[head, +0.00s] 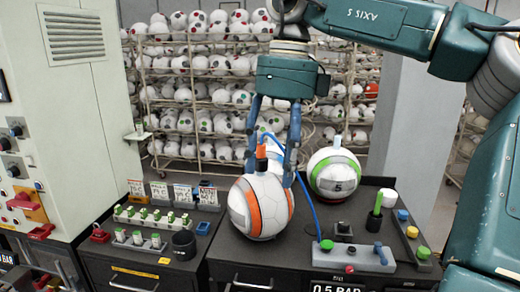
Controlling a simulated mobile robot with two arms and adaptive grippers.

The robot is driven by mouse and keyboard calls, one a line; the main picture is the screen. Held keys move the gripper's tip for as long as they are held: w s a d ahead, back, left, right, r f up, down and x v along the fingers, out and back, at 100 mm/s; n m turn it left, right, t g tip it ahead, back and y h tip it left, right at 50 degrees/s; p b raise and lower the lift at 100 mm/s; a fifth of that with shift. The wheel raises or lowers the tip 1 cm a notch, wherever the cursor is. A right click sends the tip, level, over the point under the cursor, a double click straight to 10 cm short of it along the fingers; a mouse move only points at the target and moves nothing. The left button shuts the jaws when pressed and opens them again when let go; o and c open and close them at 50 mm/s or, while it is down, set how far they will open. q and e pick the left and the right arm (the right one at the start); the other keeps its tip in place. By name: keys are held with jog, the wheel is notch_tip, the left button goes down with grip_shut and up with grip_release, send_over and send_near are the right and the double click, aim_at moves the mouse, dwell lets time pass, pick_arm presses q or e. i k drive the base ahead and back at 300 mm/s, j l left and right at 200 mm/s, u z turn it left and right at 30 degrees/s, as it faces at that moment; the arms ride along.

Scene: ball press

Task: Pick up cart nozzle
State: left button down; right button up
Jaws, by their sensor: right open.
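A small upright fitting with a dark body, which looks like the cart nozzle (261,153), stands on top of the orange-striped white ball (262,203). A thin blue hose (314,205) arcs from near it down to the cart top. My right gripper (269,172) points down over this ball, with its blue fingers open on either side of the fitting. I cannot tell whether the fingertips touch the ball. The fitting's lower end is hard to make out. My left gripper is not in view.
A green-striped ball (334,174) stands behind on the dark cart (225,262). A control block (352,257) with buttons is at front right. Several small nozzles (150,217) and a black cup (184,244) fill the left bench. Ball racks (205,65) stand behind.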

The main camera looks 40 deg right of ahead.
aim_at(262, 160)
jog(key=i+l, duration=0.75)
jog(key=l, duration=0.2)
